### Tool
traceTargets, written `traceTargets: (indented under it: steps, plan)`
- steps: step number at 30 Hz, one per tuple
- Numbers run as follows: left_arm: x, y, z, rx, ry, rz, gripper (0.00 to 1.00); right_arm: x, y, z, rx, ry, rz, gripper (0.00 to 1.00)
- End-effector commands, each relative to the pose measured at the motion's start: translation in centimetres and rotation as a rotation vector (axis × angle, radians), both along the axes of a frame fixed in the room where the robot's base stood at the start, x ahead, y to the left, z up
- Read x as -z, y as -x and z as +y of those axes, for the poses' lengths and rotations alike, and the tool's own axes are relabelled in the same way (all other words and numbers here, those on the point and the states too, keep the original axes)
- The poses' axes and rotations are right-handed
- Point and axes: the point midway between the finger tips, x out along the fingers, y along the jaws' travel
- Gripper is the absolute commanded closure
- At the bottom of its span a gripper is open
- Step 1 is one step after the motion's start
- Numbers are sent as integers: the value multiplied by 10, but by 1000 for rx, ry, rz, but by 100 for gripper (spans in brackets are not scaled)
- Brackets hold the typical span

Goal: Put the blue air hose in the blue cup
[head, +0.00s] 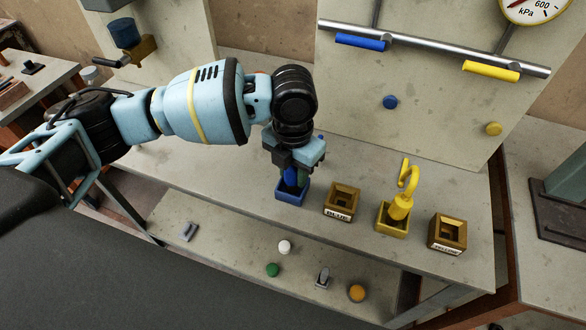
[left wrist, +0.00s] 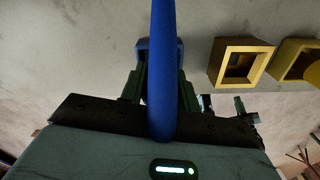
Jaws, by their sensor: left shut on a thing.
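The blue cup (head: 289,198) is a square, open-topped block on the bench, leftmost in the row of cups. My left gripper (head: 291,180) points down directly over it, shut on the blue air hose. In the head view, only a bit of the hose (head: 290,174) shows between the fingers. In the left wrist view, the blue hose (left wrist: 162,70) runs up the middle of the picture between the fingers, and the blue cup (left wrist: 142,48) is partly hidden behind it. The hose's lower end is at the cup's opening; how deep it sits is hidden. My right gripper is out of view.
A brown labelled cup (head: 342,202) stands just right of the blue one. Beyond it are a yellow cup (head: 391,222) holding a yellow hooked hose (head: 403,200) and another brown cup (head: 446,234). A panel with a rail (head: 440,50) rises behind. Small items lie on the lower shelf.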

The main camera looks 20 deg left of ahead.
Motion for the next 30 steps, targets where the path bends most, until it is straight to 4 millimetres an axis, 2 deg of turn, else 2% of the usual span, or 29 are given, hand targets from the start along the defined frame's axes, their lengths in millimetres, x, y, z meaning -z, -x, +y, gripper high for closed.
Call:
traceTargets:
  steps: [3,4,8,16,20,23,30]
  plan:
    - [3,0,0,0,1,0,96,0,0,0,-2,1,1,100]
    - [3,0,0,0,0,0,65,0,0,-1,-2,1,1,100]
    - [3,0,0,0,0,0,48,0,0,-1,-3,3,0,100]
    - [3,0,0,1,0,0,47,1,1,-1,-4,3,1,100]
    - [-4,0,0,1,1,-1,47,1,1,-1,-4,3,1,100]
    - [-17,-1,0,1,1,-3,47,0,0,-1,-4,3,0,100]
    - [-65,0,-1,2,2,-4,47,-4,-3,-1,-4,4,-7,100]
